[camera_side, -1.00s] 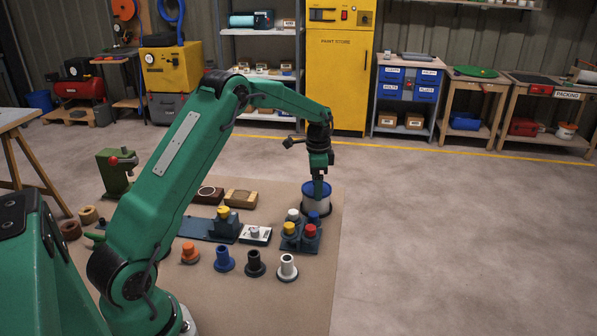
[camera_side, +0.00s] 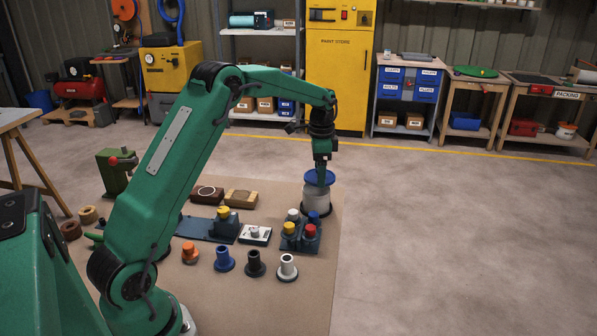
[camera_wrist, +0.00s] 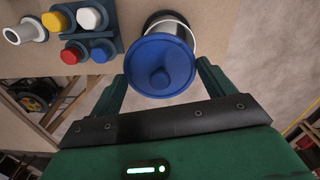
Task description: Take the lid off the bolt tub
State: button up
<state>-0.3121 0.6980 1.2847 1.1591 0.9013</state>
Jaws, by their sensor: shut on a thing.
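The blue round lid (camera_side: 319,177) with a central knob is held in my gripper (camera_side: 321,167), just above the pale bolt tub (camera_side: 317,198). The tub stands upright on the mat, with a dark base. In the wrist view, the lid (camera_wrist: 176,58) lies between the two green fingers of my gripper (camera_wrist: 161,76). The tub's rim and wire handle (camera_wrist: 192,34) show past the lid's far edge. The lid covers most of the tub's mouth, so its contents are hidden. The lid looks raised from the rim, but the gap is small.
A dark block with several coloured capped pegs (camera_side: 301,236) stands close in front of the tub. Flanged pegs (camera_side: 255,264) stand in a row nearer the camera. A wooden block (camera_side: 241,198) lies to the left. The floor right of the mat (camera_side: 420,230) is clear.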

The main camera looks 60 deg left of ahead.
jog(key=s+d+r, duration=0.2)
jog(key=d+r, duration=0.4)
jog(key=d, duration=0.4)
jog(key=shift+a, duration=0.1)
dwell(0.3)
jog(key=s+a+f, duration=0.4)
jog(key=s, duration=0.1)
jog(key=s+a+f, duration=0.2)
jog(key=s, duration=0.1)
jog(key=shift+s+f, duration=0.2)
jog(key=shift+a+f, duration=0.1)
send_over(276, 210)
notch_tip(276, 210, down, 7)
jog(key=shift+r, duration=0.1)
dwell(0.3)
jog(key=shift+f, duration=2)
jog(key=shift+f, duration=0.15)
